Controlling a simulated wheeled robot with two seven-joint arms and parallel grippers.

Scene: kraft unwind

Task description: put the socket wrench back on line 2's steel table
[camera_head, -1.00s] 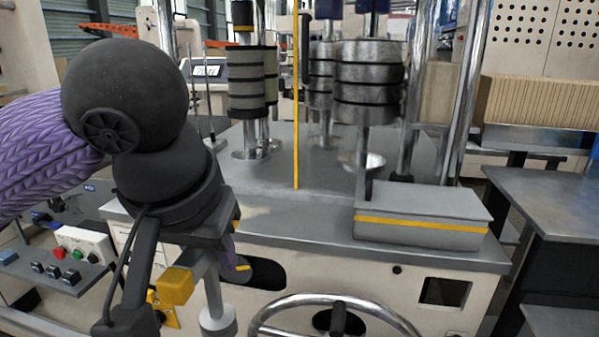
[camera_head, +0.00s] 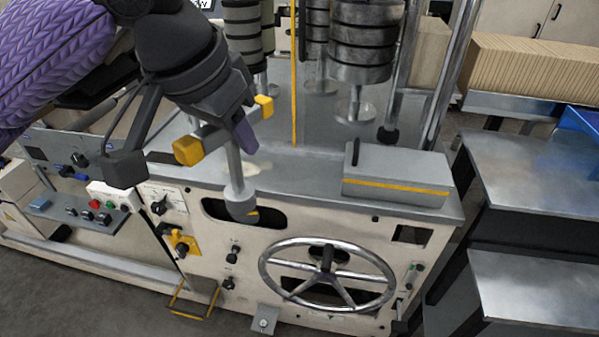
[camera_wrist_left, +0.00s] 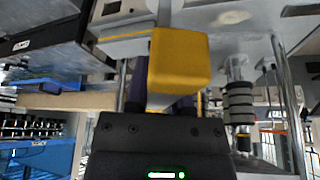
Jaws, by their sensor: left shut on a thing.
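The socket wrench (camera_head: 233,160) is a T-shaped tool with a grey shaft, a round grey socket end and yellow ends on its crossbar. My left gripper (camera_head: 228,133) is shut on the crossbar, and the shaft hangs down nearly upright in front of the machine. In the left wrist view a yellow end of the wrench (camera_wrist_left: 180,62) fills the middle, just beyond the gripper, and hides much behind it. Grey steel tables (camera_head: 530,170) stand at the right of the head view, apart from the wrench. I cannot tell which line they belong to. My right gripper is not in view.
The machine has a grey top (camera_head: 300,170) with upright rods, ring stacks (camera_head: 362,45) and a grey box (camera_head: 398,172) with a yellow stripe. A handwheel (camera_head: 326,262) sticks out of its front. A blue bin (camera_head: 582,125) is at the far right. The near tabletops look clear.

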